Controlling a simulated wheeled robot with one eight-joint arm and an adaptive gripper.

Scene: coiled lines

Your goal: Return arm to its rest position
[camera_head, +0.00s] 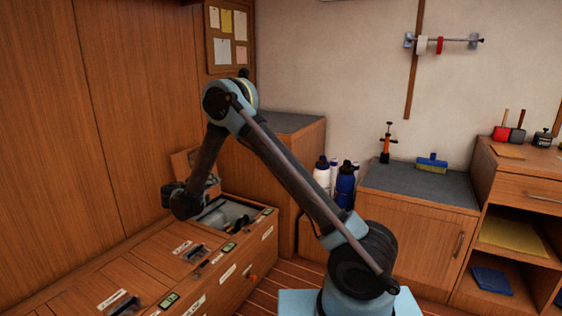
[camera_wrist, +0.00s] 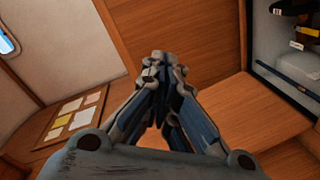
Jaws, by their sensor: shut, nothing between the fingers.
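My arm (camera_head: 290,180) rises from its pale blue base at the lower right, bends at a high elbow and drops toward the low wooden bench at left. Its wrist end is over the bench, beside an open compartment. My gripper (camera_wrist: 157,65) shows in the wrist view with its fingertips together and nothing between them. In the head view the fingers are too hidden to make out. Wooden panelling fills the middle of the wrist view beyond the fingertips.
The open compartment (camera_head: 205,217) holds dark and pale items; its lid is raised. Closed labelled lids line the bench (camera_head: 110,282). A tall cabinet (camera_head: 309,150) stands behind my forearm. Bottles (camera_head: 345,187) stand beside a grey-topped cabinet (camera_head: 408,186). A notice board (camera_head: 212,42) hangs on the wall.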

